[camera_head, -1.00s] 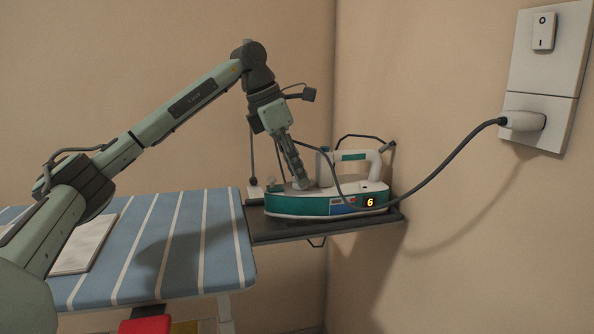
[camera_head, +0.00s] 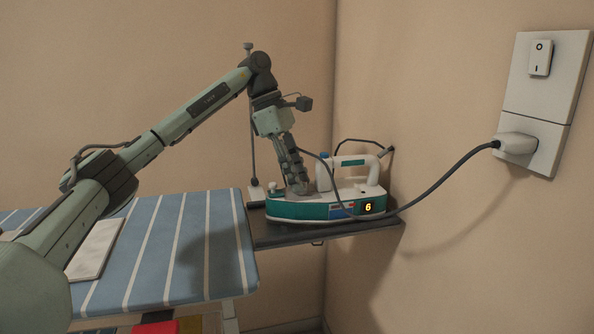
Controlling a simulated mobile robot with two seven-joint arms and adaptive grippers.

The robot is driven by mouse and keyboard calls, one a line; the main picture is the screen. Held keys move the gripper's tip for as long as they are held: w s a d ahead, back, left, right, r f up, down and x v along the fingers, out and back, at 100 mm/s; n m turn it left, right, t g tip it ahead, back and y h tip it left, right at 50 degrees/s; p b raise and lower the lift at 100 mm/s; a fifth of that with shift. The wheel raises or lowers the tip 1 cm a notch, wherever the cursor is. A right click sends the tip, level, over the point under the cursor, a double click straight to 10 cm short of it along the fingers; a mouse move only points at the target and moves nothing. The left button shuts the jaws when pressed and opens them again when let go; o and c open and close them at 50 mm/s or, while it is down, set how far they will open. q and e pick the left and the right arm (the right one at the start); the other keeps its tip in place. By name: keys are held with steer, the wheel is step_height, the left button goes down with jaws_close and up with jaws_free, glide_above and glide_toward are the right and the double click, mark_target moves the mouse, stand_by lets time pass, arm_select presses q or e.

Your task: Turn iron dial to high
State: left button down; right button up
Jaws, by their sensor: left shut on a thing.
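The iron (camera_head: 300,210), white and teal, stands on a dark shelf at the right end of the ironing board. Its small display (camera_head: 368,207) reads 6 in orange. My left gripper (camera_head: 300,188) reaches down onto the top of the iron, in front of its handle (camera_head: 355,160). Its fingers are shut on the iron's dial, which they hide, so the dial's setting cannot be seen. My right gripper is not in view.
The dark shelf (camera_head: 275,238) joins the blue striped ironing board (camera_head: 190,250). A grey cord (camera_head: 440,184) runs from the iron to a wall socket (camera_head: 532,140) below a switch (camera_head: 541,58). A pale folded cloth (camera_head: 95,250) lies on the board. A red thing (camera_head: 155,327) is below.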

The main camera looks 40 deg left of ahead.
arm_select(q)
steer(key=m+g, duration=0.1)
steer(key=m, duration=0.1)
steer(key=m+g, duration=0.1)
steer(key=m, duration=0.2)
steer(key=shift+w, duration=0.15)
steer(key=shift+m, duration=0.4)
steer(key=c, duration=1.3)
jaws_free()
steer(key=shift+o, duration=0.2)
steer(key=shift+r, duration=0.15)
steer(key=v, duration=0.7)
steer(key=shift+a+r, duration=0.25)
steer(key=shift+r, duration=0.1)
steer(key=shift+f, duration=0.1)
